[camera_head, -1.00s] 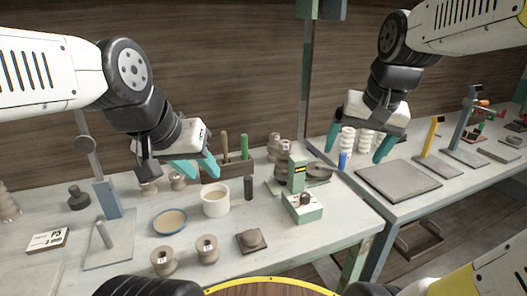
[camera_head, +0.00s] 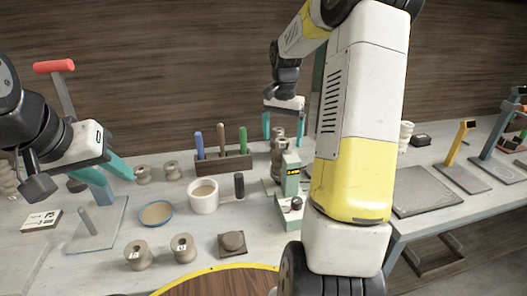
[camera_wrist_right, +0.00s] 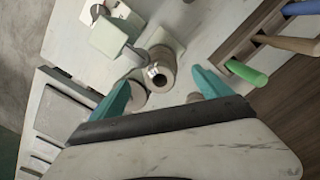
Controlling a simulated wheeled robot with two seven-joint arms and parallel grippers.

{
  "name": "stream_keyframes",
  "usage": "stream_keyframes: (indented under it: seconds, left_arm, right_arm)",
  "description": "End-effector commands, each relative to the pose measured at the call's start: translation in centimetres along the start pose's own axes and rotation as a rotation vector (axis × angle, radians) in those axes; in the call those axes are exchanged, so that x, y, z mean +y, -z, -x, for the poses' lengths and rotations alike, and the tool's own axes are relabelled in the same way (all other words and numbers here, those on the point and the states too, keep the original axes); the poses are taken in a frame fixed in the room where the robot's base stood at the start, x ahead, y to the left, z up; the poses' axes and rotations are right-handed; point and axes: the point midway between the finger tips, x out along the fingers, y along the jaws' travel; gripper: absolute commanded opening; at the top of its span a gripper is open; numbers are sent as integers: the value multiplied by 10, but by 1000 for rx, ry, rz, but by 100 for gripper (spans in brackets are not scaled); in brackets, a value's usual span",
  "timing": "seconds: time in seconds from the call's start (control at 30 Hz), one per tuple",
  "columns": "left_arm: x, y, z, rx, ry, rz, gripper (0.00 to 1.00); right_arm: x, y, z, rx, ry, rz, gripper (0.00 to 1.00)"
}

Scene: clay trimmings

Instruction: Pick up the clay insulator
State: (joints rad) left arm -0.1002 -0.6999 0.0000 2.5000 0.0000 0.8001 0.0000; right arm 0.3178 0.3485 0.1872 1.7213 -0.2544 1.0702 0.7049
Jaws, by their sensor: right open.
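A grey-brown ribbed clay piece, which looks like the clay insulator (camera_head: 278,150), stands at the back of the bench beside a green gauge. In the right wrist view the clay piece (camera_wrist_right: 161,62) has a dark hole and a small pale label. My right gripper (camera_head: 279,128) is open above it; in the right wrist view the clay lies ahead, between the lines of the two teal fingers (camera_wrist_right: 162,92). Contact is not visible. Another round clay piece shows partly behind the left finger. My left gripper (camera_head: 110,173) is open and empty above the left of the bench.
The green gauge (camera_head: 291,177) stands close to the clay piece. A tool rack (camera_head: 224,163) is left of it. Labelled spools (camera_head: 182,248), a white cup (camera_head: 203,197) and a blue-rimmed dish (camera_head: 156,214) occupy the bench. My right arm hides part of the right side.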

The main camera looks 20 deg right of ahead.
Motion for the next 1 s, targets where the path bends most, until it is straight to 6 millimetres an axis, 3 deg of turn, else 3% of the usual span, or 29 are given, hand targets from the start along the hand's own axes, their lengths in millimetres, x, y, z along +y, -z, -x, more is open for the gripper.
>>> stream_keyframes:
  seconds: [0.33, 0.63, 1.0]
  left_arm:
    - [0, 0, 0, 0, 0, 0, 36]
    - [0, 0, 0, 0, 0, 0, 36]
    - [0, 0, 0, 0, 0, 0, 36]
  right_arm:
    - [-1, 0, -47, -2, 1, 1, 89]
    - [-1, 1, -52, 1, 1, 2, 89]
    - [-1, 1, -52, 1, 2, 2, 16]
